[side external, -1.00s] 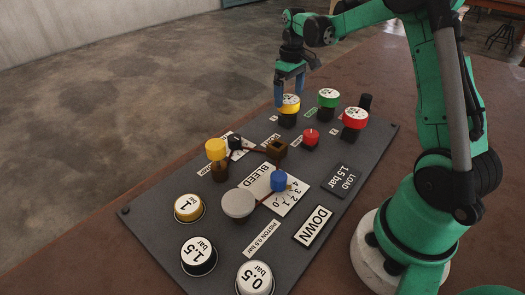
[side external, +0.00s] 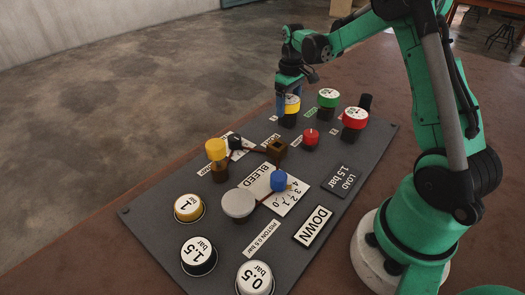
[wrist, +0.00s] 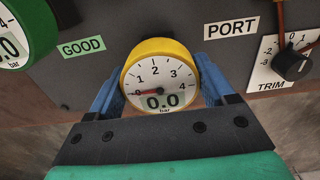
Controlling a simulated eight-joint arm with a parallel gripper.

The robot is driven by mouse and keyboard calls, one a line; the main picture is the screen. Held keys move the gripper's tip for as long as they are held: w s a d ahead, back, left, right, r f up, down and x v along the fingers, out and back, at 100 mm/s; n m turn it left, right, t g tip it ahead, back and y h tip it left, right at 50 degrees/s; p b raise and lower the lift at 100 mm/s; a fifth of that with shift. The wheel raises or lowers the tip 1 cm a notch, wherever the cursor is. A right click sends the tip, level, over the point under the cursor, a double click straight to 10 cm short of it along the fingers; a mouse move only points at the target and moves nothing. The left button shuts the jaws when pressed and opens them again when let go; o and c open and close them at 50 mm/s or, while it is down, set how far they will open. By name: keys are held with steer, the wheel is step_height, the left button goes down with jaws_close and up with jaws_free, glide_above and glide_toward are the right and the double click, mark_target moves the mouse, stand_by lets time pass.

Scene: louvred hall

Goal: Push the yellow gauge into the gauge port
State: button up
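The yellow gauge (side external: 292,104) stands upright on a dark base at the panel's far end. In the wrist view the yellow gauge (wrist: 160,62) has a white dial reading 0.0 bar. My gripper (side external: 290,106) points down over it, with one blue finger on each side. In the wrist view my gripper (wrist: 160,85) straddles the gauge; whether the fingers touch its rim is hard to tell. A brown square socket (side external: 278,149), open on top, looks like the gauge port. A PORT label (wrist: 231,28) shows in the wrist view; the socket itself is outside that view.
A green gauge (side external: 328,97) and a red gauge (side external: 355,117) stand to the right of the yellow one. A red knob (side external: 311,137), a yellow-topped post (side external: 216,150) and a blue knob (side external: 279,180) rise from the panel. Round weights (side external: 188,208) lie at the near end.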

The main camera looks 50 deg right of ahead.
mark_target(289, 99)
jaws_close()
steer(key=shift+r, duration=0.15)
steer(key=shift+r, duration=4.15)
steer(key=s+a+r, duration=0.1)
steer(key=s+a, duration=0.4)
steer(key=a, duration=0.6)
steer(key=shift+s+a+f, duration=0.1)
steer(key=shift+a+f, duration=0.05)
steer(key=shift+f, duration=1.65)
steer(key=shift+s+a+f, duration=0.1)
steer(key=shift+f, duration=1.7)
